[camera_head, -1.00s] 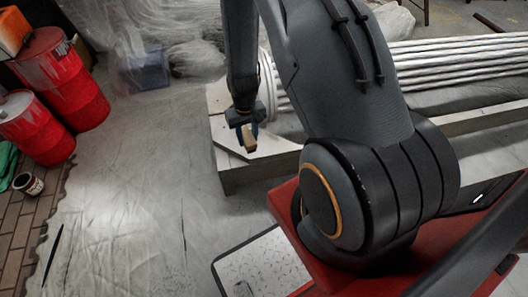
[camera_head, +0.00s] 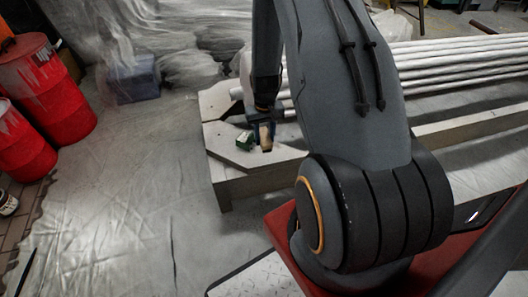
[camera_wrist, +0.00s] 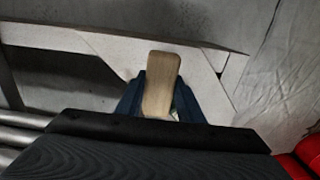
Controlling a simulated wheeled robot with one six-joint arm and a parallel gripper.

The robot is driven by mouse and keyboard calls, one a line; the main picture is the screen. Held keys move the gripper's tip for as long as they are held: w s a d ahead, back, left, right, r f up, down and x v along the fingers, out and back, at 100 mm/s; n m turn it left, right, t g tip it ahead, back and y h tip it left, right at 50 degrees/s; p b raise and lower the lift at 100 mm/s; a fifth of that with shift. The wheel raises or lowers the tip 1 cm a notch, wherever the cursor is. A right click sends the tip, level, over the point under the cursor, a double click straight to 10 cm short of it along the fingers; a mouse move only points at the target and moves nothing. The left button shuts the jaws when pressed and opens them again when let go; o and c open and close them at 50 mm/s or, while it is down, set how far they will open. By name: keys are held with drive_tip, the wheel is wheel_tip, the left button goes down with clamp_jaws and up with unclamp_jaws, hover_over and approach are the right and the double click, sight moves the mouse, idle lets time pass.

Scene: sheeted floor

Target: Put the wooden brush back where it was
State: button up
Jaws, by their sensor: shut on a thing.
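My gripper (camera_head: 264,122) is shut on the wooden brush (camera_head: 266,138). In the head view the brush's pale wooden end points down, over the near left corner of the low light-coloured platform (camera_head: 225,165). In the wrist view the brush (camera_wrist: 161,85) stands out between the dark blue fingers, with the platform (camera_wrist: 215,62) behind it. Its bristles are not visible. I cannot tell whether the brush touches the platform.
A small green and white box (camera_head: 245,141) lies on the platform just left of my gripper. Long pale pipes (camera_head: 450,58) rest on the platform to the right. Red drums (camera_head: 48,85) stand at the left, and a blue-grey bin (camera_head: 134,80) stands behind.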

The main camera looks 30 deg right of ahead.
drive_tip(key=shift+f+b, duration=0.4)
drive_tip(key=shift+f, duration=2.8)
drive_tip(key=shift+f, duration=0.1)
drive_tip(key=o, duration=1)
